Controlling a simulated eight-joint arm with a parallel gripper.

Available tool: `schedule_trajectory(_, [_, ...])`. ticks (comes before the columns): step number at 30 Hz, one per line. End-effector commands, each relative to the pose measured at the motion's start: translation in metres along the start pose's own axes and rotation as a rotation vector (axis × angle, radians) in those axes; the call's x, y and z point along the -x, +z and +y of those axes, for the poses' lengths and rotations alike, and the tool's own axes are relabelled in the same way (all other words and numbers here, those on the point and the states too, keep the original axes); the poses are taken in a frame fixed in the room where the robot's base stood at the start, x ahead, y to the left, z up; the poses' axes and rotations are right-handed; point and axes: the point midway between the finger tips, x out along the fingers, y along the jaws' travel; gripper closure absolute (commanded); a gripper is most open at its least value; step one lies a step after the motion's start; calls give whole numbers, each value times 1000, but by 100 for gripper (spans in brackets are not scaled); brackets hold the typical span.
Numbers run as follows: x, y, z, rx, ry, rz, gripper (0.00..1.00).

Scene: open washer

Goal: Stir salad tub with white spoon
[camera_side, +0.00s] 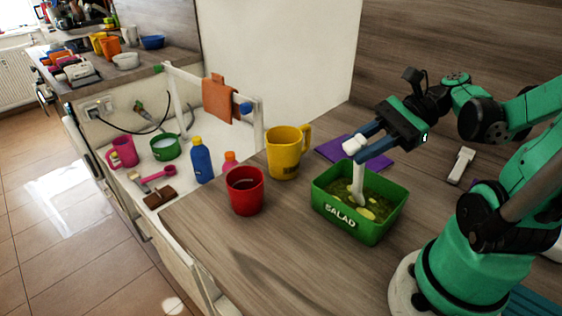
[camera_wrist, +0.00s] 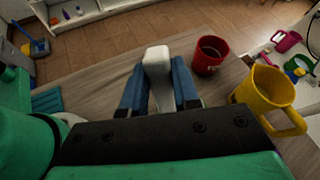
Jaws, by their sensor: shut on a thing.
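The green salad tub (camera_side: 347,224), marked SALAD, stands on the wooden counter and holds a green mix with pale slices. My gripper (camera_side: 362,148) is above the tub, its blue fingers shut on the white spoon (camera_side: 358,182). The spoon hangs down from the fingers and its lower end is in the salad, so its tip is hidden. In the wrist view the spoon's white top (camera_wrist: 157,66) sits between the two blue fingers (camera_wrist: 158,90). The tub cannot be made out in the wrist view.
A yellow mug (camera_side: 284,154) and a red cup (camera_side: 245,192) stand left of the tub. A purple mat (camera_side: 338,150) lies behind the tub. A blue bottle (camera_side: 201,160) and a green pot (camera_side: 166,149) stand farther left. The counter in front of the tub is clear.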

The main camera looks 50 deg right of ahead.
Motion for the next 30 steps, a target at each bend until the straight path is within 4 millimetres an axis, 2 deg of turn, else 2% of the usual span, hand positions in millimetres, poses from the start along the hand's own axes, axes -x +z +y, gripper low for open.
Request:
schedule_trajectory(11, [0, -1, 0, 0, 1, 0, 100])
schedule_trajectory(21, [-10, 0, -19, 1, 2, -1, 100])
schedule_trajectory(30, [-18, 8, 2, 0, 0, 0, 100])
